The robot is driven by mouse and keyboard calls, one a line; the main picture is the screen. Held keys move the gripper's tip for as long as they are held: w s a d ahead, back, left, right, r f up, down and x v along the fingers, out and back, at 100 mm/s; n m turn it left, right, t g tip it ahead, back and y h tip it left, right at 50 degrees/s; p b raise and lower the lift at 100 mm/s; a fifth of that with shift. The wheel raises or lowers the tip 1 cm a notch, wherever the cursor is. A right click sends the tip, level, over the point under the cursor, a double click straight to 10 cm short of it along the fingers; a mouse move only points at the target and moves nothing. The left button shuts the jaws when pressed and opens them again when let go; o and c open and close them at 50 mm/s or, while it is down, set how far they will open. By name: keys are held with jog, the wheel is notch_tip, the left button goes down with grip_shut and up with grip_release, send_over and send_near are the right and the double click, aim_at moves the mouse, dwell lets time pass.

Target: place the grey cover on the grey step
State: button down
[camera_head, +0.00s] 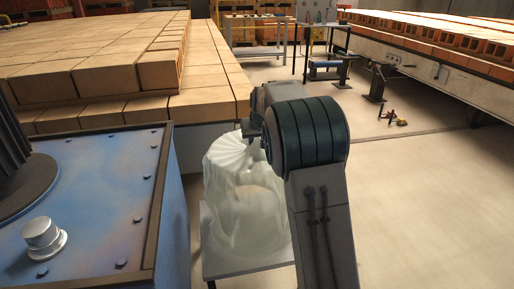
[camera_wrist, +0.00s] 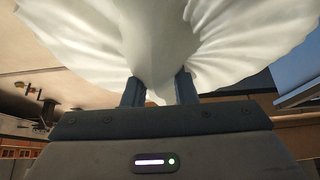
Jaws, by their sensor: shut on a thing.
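The grey cover (camera_head: 238,185) is a pale, draped cloth with folds, and it looks whitish here. In the wrist view the cover (camera_wrist: 150,40) fills the top of the picture, bunched between two fingers. My gripper (camera_wrist: 160,88) is shut on it. In the head view my arm hides the gripper and the cover's right side. The grey step (camera_head: 222,266) is a small flat-topped stand under the cover. The cover hangs over the step's top; I cannot tell whether its lower edge rests on it.
A blue machine housing (camera_head: 95,195) with a silver knob (camera_head: 43,237) stands close on the left. A large stack of pale bricks (camera_head: 120,70) lies behind it. A conveyor with hollow bricks (camera_head: 440,40) runs at the upper right. The floor (camera_head: 430,190) at right is clear.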

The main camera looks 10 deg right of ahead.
notch_tip(320, 180, down, 2)
jog(key=c, duration=1.2)
grip_release()
jog(key=shift+o, duration=0.2)
jog(key=shift+r, duration=0.1)
jog(key=p+v, duration=0.3)
jog(key=v, duration=0.9)
jog(key=s+a+f+g, duration=0.1)
jog(key=s+f, duration=0.4)
jog(key=s, duration=1.2)
jog(key=s+a+f+g, duration=0.1)
jog(key=s+f+g, duration=0.2)
jog(key=s, duration=1.5)
notch_tip(320, 180, down, 2)
jog(key=shift+s+a+f+g, duration=0.15)
jog(key=shift+s+g, duration=0.2)
jog(key=shift+g, duration=0.05)
